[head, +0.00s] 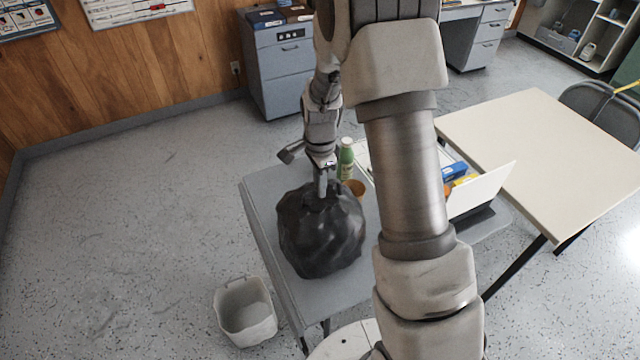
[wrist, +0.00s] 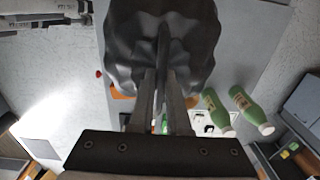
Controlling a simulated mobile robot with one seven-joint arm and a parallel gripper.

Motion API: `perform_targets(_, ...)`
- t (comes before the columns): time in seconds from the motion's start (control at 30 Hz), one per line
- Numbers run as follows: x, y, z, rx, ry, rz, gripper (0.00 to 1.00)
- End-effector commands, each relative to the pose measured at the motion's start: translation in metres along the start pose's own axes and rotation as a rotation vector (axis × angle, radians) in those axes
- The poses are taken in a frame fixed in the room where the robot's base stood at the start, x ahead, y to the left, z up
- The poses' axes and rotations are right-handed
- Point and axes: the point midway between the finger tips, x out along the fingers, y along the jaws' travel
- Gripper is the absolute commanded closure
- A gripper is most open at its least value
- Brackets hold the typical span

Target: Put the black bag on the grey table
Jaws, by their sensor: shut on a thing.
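The black bag (head: 320,240) is a bulky, crumpled sack with a gathered top. My gripper (head: 322,190) points down from above and is shut on that top. In the wrist view the bag (wrist: 150,40) hangs beyond the fingers (wrist: 163,78), with its gathered neck between them. The grey table (head: 265,190) is under the bag in the head view, and its left part is bare. I cannot tell whether the bag's underside touches the tabletop, as the bag hides that spot.
A green bottle (head: 346,160) and an orange-brown cup (head: 355,187) stand close behind the bag. The wrist view shows two green bottles (wrist: 215,110). A whitish bin (head: 245,315) stands on the floor at front left.

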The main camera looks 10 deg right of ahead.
Motion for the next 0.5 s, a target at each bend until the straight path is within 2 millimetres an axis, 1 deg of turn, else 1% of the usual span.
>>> perform_targets(0.03,0.0015,-0.0006,-0.0001,0.0,0.0,-0.002,1.0)
perform_targets(0.07,0.0024,0.0,0.0,0.0,0.0,0.0,0.84)
perform_targets(0.2,0.0014,0.0,0.0,0.0,0.0,0.0,0.59)
perform_targets(0.23,0.0014,0.0,0.0,0.0,0.0,0.0,0.56)
perform_targets(0.5,0.0007,0.0,0.0,0.0,0.0,0.0,0.56)
